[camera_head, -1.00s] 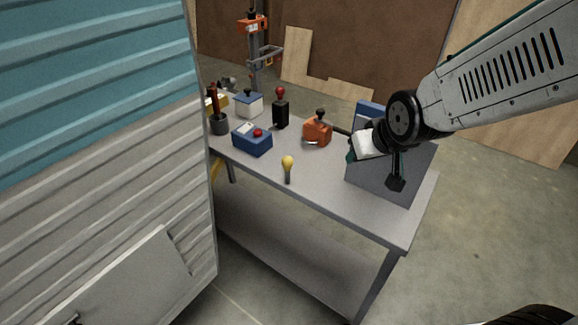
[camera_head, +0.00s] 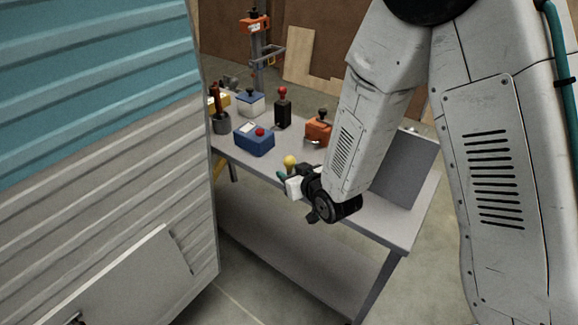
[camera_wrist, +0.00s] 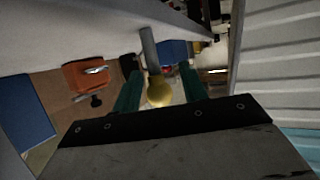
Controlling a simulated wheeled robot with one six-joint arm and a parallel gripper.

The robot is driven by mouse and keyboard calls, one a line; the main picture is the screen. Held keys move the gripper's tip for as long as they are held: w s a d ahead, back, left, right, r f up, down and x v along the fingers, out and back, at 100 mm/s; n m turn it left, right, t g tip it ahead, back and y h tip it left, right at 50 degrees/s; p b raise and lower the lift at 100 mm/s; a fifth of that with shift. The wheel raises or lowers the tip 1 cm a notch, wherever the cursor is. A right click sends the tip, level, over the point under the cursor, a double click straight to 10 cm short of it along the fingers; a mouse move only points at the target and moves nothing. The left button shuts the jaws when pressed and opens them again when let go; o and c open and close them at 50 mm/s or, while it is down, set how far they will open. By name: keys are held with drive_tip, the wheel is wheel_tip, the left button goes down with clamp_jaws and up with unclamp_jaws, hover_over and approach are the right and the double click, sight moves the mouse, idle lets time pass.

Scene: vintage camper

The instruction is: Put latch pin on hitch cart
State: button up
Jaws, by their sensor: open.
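The latch pin, seemingly the yellow ball knob (camera_head: 289,160) on a grey shaft, is near the front edge of the workbench. In the wrist view its knob (camera_wrist: 159,91) and shaft appear between my two teal fingers. My gripper (camera_head: 290,176) is open and close to the pin, partly covering it in the head view. A gap shows between the fingers and the knob in the wrist view. I cannot tell for sure which thing is the hitch cart; an upright stand with an orange head (camera_head: 253,25) is behind the bench.
The camper wall (camera_head: 110,170) closes off the left side.

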sight(290, 169)
drive_tip(key=x, duration=0.4)
drive_tip(key=shift+w+d+f, duration=0.15)
drive_tip(key=shift+w, duration=0.25)
clamp_jaws()
